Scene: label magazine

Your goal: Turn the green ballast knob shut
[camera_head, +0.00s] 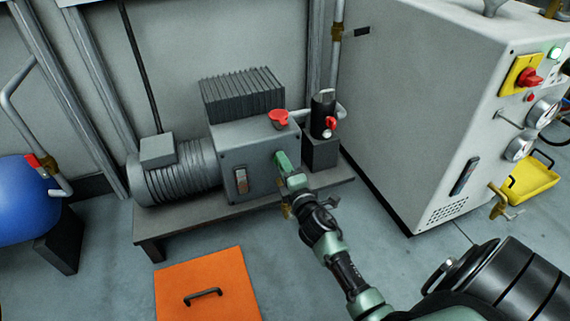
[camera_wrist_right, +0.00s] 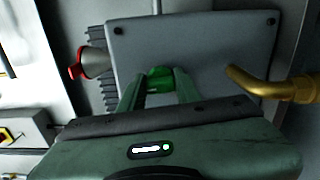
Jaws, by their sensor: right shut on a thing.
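The green ballast knob (camera_wrist_right: 158,78) sits on the front face of the grey pump box (camera_wrist_right: 190,40). In the wrist view my right gripper (camera_wrist_right: 160,88) has one finger on each side of the knob and is shut on it. In the head view my right gripper (camera_head: 283,163) reaches the front face of the pump box (camera_head: 235,155) from the lower right, and the knob cannot be told apart from the green fingers there. My left gripper is not in view.
A brass fitting (camera_wrist_right: 270,88) juts out close right of the gripper in the wrist view. A red-topped funnel (camera_head: 279,118) and a black cylinder with a red valve (camera_head: 323,112) stand nearby. A large grey cabinet (camera_head: 430,100) is at right. An orange floor plate (camera_head: 210,280) lies in front.

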